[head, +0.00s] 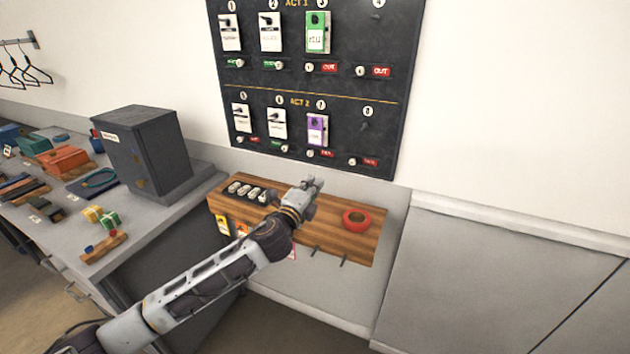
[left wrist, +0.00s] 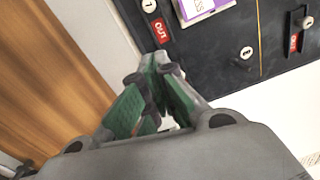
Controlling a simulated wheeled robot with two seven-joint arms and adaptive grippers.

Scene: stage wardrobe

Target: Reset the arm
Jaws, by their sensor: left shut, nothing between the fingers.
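My left arm comes in from the lower left in the head view. Its gripper (head: 311,186) is above the wooden board on the ledge, in front of the wall panel. In the left wrist view the green-padded fingers (left wrist: 160,95) are shut with nothing held between them. They point toward the black panel (left wrist: 235,60), apart from it as far as I can tell. My right gripper is in neither view.
The black panel (head: 300,92) carries numbered tags and red and green labels. The wooden board (head: 325,236) holds a red ring (head: 357,221) and several small pale items (head: 247,191). A grey cabinet (head: 150,155) stands on the left counter. The right-hand surface (head: 490,270) is clear.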

